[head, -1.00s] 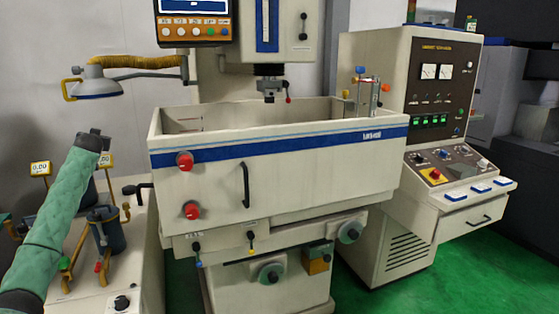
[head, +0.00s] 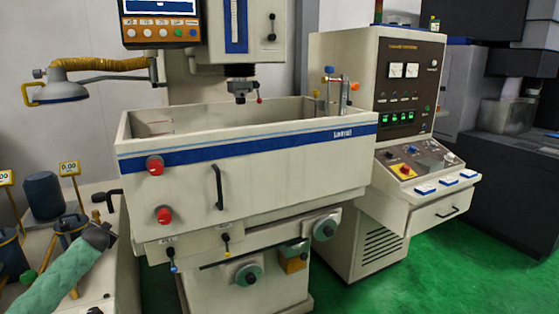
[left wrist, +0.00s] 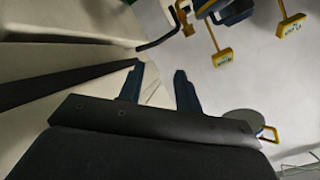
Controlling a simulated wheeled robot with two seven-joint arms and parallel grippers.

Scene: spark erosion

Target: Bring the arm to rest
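My left arm comes in at the lower left of the head view, a green sleeve with a dark end (head: 102,236) over the cream cabinet top. The gripper fingers are hard to make out there. In the left wrist view my left gripper (left wrist: 160,88) shows two dark fingers standing apart with nothing between them. My right arm and gripper are in neither view. The spark erosion machine (head: 240,180), with a cream tank and a blue stripe, stands just right of my left arm.
Dark blue canisters (head: 44,196) and small yellow-framed displays (head: 70,168) stand on the cabinet near my left arm. A control cabinet (head: 400,120) stands right of the machine. Green floor (head: 440,260) is open at the lower right.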

